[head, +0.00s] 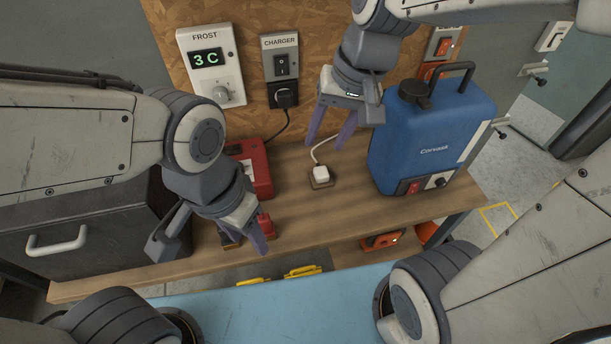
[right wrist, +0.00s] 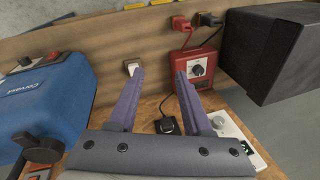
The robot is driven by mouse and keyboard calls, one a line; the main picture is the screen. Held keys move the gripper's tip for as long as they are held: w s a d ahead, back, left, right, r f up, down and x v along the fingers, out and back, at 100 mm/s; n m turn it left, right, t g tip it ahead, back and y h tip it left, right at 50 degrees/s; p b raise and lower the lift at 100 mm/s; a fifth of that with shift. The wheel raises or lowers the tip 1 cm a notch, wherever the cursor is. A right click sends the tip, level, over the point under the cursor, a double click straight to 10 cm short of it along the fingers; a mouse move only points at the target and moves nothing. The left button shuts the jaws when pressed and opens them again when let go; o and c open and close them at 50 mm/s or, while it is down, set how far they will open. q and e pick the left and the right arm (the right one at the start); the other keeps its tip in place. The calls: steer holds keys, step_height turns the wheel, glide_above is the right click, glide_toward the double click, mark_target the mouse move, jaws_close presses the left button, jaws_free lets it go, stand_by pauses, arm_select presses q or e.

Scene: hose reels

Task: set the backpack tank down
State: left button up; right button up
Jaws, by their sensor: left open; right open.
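The blue backpack tank (head: 430,140), with a black cap, a black carry handle and a red switch low on its front, stands upright on the wooden bench (head: 330,222) at the right. Its side also shows at the left of the right wrist view (right wrist: 45,100). My right gripper (head: 325,145) is open and empty, left of the tank and apart from it, pointing down above the bench near the wall. My left gripper (head: 247,245) is over the front left of the bench, further from the tank. Its gap is partly hidden, and it appears empty.
A red box (head: 254,168) with a cable and a dark case with a handle (head: 95,235) stand left. A white plug (head: 320,175) sits on the bench near the tank. The FROST panel (head: 210,65) and CHARGER switch (head: 281,65) are on the wall. Mid-bench is mostly clear.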

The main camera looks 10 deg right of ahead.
steer(key=s+a+f+n, duration=0.2)
steer(key=s+f+n, duration=0.1)
steer(key=s, duration=0.3)
steer(key=s+a+f+n+g+h, duration=0.1)
steer(key=s+a+f+n, duration=0.2)
steer(key=s+n, duration=0.2)
steer(key=shift+s+a+n, duration=0.2)
steer(key=shift+s+n, duration=0.2)
steer(key=shift+s, duration=0.65)
steer(key=shift+d, duration=0.1)
